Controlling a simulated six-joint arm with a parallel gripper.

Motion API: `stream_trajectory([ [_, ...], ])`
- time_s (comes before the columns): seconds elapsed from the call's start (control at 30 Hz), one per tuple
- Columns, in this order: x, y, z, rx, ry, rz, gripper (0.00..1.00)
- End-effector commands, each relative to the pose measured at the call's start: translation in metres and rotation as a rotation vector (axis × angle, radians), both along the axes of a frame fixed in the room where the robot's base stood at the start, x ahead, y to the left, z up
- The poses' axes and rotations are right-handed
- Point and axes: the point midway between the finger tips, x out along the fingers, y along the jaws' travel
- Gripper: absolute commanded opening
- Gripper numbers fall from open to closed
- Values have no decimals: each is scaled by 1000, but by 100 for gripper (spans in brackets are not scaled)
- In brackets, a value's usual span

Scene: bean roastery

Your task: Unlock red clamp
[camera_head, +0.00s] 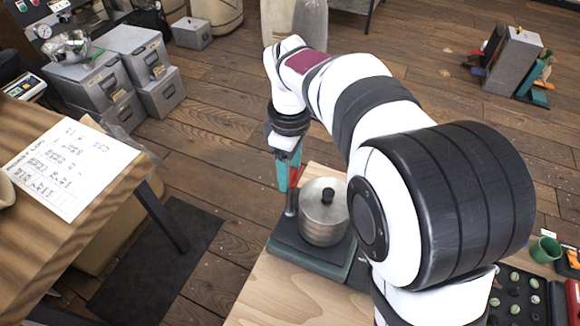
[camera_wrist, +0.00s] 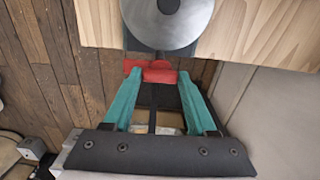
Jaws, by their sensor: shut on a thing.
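The red clamp (camera_wrist: 152,72) shows in the wrist view between the tips of my gripper's teal fingers, at the edge of the wooden table. My gripper (camera_wrist: 150,85) is shut on it. In the head view my gripper (camera_head: 287,170) points down at the left side of a metal canister, and a small red part of the clamp (camera_head: 296,177) shows beside the teal finger. The canister (camera_head: 324,220) has a black knob on its lid and stands upright on a dark green base (camera_head: 300,261). The clamp's lower part is hidden.
A wooden table (camera_head: 285,300) holds the base. At left another table (camera_head: 100,215) carries a paper sheet (camera_head: 68,167). Grey metal boxes (camera_head: 90,90) stand behind it. At right are a green cup (camera_head: 545,249) and a dark tray (camera_head: 518,296). Floor between the tables is open, with a dark mat (camera_head: 155,260).

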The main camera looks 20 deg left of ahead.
Motion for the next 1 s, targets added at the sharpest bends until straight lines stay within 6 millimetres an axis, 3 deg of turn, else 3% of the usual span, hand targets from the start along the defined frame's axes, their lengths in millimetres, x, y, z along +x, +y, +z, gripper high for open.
stream_trajectory([
  [0.17, 0, 0, 0, -1, -1, 2, 2],
  [0.2, 0, 0, 0, -1, -1, 2, 61],
  [0.37, 0, 0, 0, -1, -1, 1, 88],
  [0.63, 0, 0, 1, 0, 0, 0, 88],
  [0.73, 0, 0, 10, 1, -2, 0, 88],
  [0.87, 1, 1, 41, 3, -5, -1, 88],
  [1.0, 1, 1, 87, 4, -6, 0, 88],
])
